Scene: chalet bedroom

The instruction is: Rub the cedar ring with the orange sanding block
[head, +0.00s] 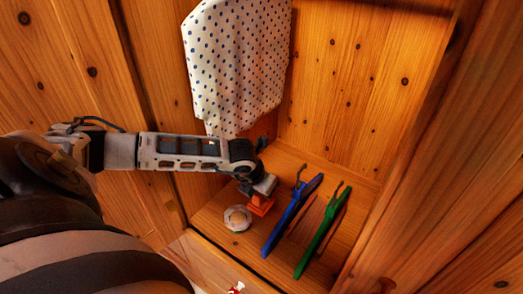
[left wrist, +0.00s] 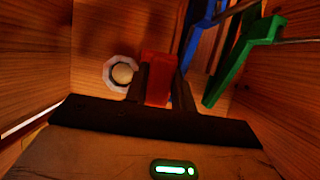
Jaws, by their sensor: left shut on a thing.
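My left gripper (head: 265,187) is shut on the orange sanding block (head: 261,205), low over the wardrobe floor. In the left wrist view the orange block (left wrist: 157,76) sits between the two dark fingers (left wrist: 158,85). A pale, many-sided ring-like piece (head: 237,218) with a round beige middle lies on the wooden floor, just left of the block; I take it for the cedar ring. It also shows in the left wrist view (left wrist: 108,74), with a gap between it and the block. I cannot tell whether the block touches the floor. My right gripper is not in view.
A white polka-dot cloth (head: 238,65) hangs above my left forearm. Wooden walls enclose the space. A small red-and-white thing (head: 237,288) is at the bottom edge.

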